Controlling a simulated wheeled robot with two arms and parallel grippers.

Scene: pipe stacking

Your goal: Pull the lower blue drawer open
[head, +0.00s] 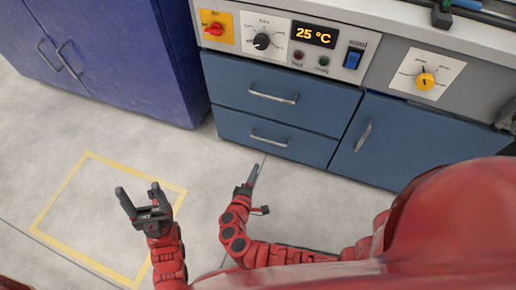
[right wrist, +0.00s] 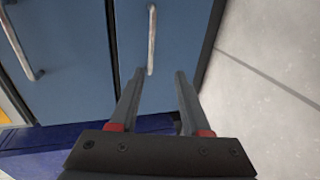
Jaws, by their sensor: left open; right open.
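The lower blue drawer (head: 237,129) is shut, flush with the cabinet front. Its grey bar handle (head: 268,141) runs level across it. My right gripper (head: 255,168) is in front of and below this handle in the head view, open and empty. In the right wrist view the picture is turned, and the lower drawer (right wrist: 178,45) is the right-hand panel. One end of its handle (right wrist: 151,40) shows between the open fingers (right wrist: 160,75), beyond their tips; I see no contact. My left gripper (head: 140,203) is open and empty over the floor, further left.
The upper blue drawer (head: 229,84) is shut above. A blue door (head: 386,155) with a handle stands to its right. The control panel (head: 300,45) reads 25 °C. A purple-blue cabinet (head: 130,60) stands at left. A yellow square (head: 62,188) marks clear floor.

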